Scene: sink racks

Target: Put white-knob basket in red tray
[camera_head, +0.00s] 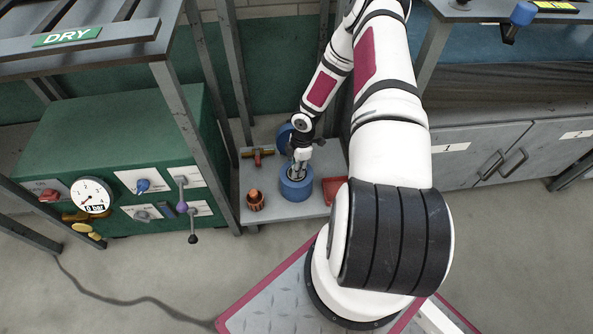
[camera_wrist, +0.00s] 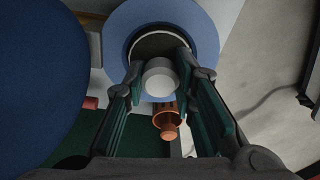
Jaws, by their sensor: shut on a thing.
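The white-knob basket (camera_head: 296,189) is a round blue drum on the low grey shelf, just left of the red tray. In the wrist view its blue rim (camera_wrist: 207,35) surrounds a dark recess, with the white knob (camera_wrist: 160,82) between my fingers. My gripper (camera_head: 298,172) points down into the basket's top and is shut on the knob; its green-padded fingers show in the wrist view (camera_wrist: 160,88). I cannot tell whether the basket is clear of the shelf. The red tray (camera_head: 334,183) is partly hidden by my arm.
A second blue round object (camera_head: 284,135) stands behind the basket; a large blue surface (camera_wrist: 40,80) fills the wrist view's left. An orange-brown pot-like object (camera_head: 255,201) is left of the basket, and a red-handled valve (camera_head: 258,154) is behind it. The green machine (camera_head: 120,150) stands farther left.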

